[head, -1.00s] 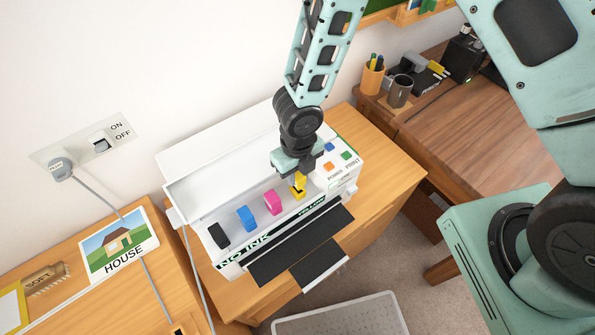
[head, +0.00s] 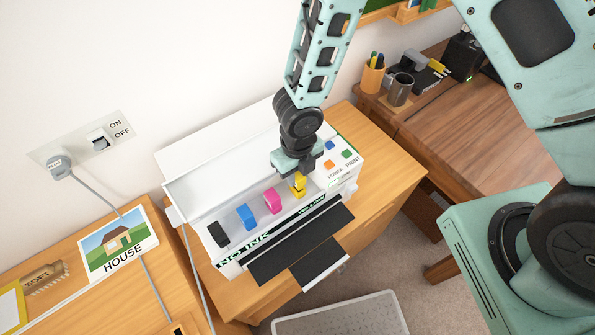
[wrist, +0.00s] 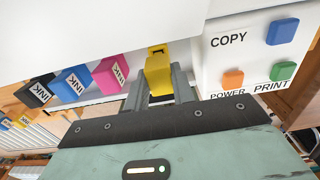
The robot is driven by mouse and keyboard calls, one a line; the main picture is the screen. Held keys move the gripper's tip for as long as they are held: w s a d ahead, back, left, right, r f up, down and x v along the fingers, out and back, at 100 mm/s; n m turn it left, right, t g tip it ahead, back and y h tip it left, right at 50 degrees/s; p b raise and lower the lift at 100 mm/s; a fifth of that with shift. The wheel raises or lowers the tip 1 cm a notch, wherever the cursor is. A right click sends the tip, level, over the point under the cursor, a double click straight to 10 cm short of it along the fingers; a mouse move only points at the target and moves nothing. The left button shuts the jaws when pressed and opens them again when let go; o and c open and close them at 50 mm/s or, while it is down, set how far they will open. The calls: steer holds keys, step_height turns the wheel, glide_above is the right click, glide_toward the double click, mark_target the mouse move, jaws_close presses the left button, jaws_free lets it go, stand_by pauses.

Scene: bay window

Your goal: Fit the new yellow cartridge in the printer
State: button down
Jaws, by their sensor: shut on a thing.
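The yellow cartridge (head: 298,185) is at the right end of the cartridge row in the white printer (head: 225,262). My gripper (head: 297,177) is above it with its jaws shut on it. In the wrist view the yellow cartridge (wrist: 158,75) sits between my two grey fingers. I cannot tell how deep it sits in its slot. Black (head: 218,235), blue (head: 246,217) and magenta (head: 273,201) cartridges stand in line to its left. The printer's lid is up. Its front strip reads "NO INK" and "YELLOW".
Printer buttons (head: 329,165) lie right of my gripper. A wall switch (head: 98,140) and plug (head: 60,167) are at the left. A pen cup (head: 373,76) and dark mug (head: 399,90) stand on the desk at the back right. A pale bin (head: 340,318) is on the floor in front.

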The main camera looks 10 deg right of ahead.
mark_target(299, 176)
steer(key=shift+f+b, duration=0.45)
steer(key=shift+f, duration=0.2)
steer(key=c, duration=1.1)
jaws_free()
step_height(299, 176, up, 17)
steer(key=p, duration=0.1)
steer(key=shift+r, duration=0.2)
steer(key=s+d+r+m+b, duration=0.2)
steer(key=s+m, duration=0.6)
steer(key=m, duration=0.8)
steer(key=s+d+r+m+b, duration=0.2)
steer(key=s+m+b, duration=0.3)
steer(key=m, duration=1.2)
steer(key=s, duration=0.3)
steer(key=shift+d+r+y, duration=0.3)
steer(key=shift+d+r, duration=0.1)
